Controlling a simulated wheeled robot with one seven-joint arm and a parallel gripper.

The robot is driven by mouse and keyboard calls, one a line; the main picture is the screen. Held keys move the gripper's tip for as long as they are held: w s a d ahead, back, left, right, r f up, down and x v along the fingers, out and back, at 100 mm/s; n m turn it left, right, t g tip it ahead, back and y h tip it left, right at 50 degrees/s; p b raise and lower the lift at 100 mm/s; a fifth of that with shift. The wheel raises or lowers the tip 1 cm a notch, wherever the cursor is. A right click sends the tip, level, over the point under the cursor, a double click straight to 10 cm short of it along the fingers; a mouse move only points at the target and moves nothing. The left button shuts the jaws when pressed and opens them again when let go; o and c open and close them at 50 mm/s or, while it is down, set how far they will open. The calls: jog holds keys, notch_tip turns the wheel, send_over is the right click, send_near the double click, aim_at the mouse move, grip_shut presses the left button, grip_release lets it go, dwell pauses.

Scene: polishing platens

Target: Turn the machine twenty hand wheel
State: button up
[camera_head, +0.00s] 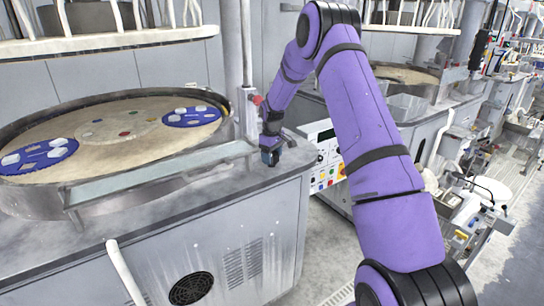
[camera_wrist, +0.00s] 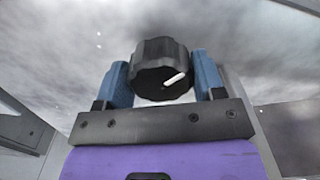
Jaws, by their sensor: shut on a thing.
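A dark, ribbed hand wheel (camera_wrist: 161,70) with a white pointer mark sits between the blue fingers of my gripper (camera_wrist: 163,82) in the wrist view. The fingers are shut on it from both sides. The white mark slants up to the right. In the head view my gripper (camera_head: 270,157) points down at the right end of the grey machine top, beside the round platen. There the hand wheel is hidden by my gripper.
The round platen (camera_head: 110,140) with blue carriers (camera_head: 191,116) lies left of my gripper. A metal rail (camera_head: 160,172) runs along its front. A vertical pole (camera_head: 246,50) stands close behind my gripper. A control panel with coloured buttons (camera_head: 325,178) is to the right.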

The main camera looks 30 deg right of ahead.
jog(key=m, duration=0.5)
jog(key=shift+m, duration=0.3)
jog(key=m, duration=0.4)
jog(key=shift+m, duration=0.4)
jog(key=shift+w, duration=0.1)
jog(key=o, duration=0.9)
notch_tip(320, 180, up, 11)
jog(key=shift+f, duration=0.1)
